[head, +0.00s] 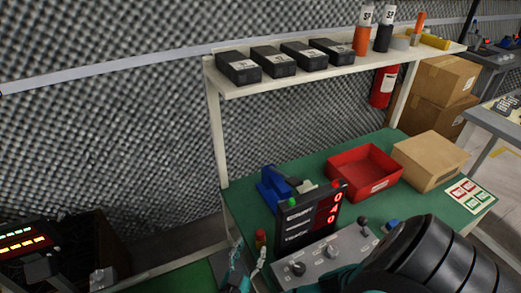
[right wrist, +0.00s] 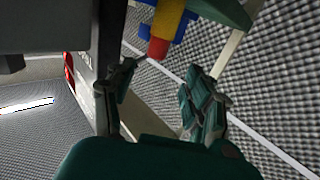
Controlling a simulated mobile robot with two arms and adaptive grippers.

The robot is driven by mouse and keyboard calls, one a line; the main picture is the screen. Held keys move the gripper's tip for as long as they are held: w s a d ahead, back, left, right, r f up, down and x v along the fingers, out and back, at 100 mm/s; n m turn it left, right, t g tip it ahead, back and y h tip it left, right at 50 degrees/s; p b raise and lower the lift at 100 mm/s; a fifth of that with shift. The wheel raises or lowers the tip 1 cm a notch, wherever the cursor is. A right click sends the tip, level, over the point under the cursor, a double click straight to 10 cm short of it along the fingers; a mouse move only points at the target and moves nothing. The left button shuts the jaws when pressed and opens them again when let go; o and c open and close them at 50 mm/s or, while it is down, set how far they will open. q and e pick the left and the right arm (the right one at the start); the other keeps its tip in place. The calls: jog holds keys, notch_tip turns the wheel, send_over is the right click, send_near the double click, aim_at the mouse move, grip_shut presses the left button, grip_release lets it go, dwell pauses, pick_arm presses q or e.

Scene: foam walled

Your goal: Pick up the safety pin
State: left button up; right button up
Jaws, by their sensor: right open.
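No thing that I can surely name as the safety pin shows. A small red and yellow piece (head: 260,239) stands at the near left edge of the green bench, beside the dark display box. A similar piece with a red end and a yellow band (right wrist: 161,34) shows in the right wrist view, in front of a blue part. I cannot tell whether it is the pin. My right gripper (head: 247,262) is just below that piece in the head view. In the right wrist view the right gripper (right wrist: 162,92) is open and empty, its fingers apart, with the red end beyond them. My left gripper is out of view.
The display box (head: 297,218) and a grey control panel (head: 325,262) with knobs stand close right of the gripper. A red bin (head: 363,172), a cardboard box (head: 430,160) and a blue tool (head: 274,188) sit farther back. A shelf (head: 310,75) overhangs the bench.

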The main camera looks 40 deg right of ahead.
aim_at(259, 237)
jog(key=x, duration=0.2)
jog(key=p+x, duration=0.1)
jog(key=x, duration=0.1)
jog(key=shift+s+d+f, duration=0.2)
jog(key=shift+s, duration=0.05)
jog(key=shift+w+d, duration=0.15)
jog(key=shift+d, duration=0.2)
jog(key=shift+w+d+f, duration=0.1)
jog(key=shift+d, duration=0.1)
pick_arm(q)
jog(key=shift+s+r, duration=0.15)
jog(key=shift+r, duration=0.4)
pick_arm(e)
grip_shut()
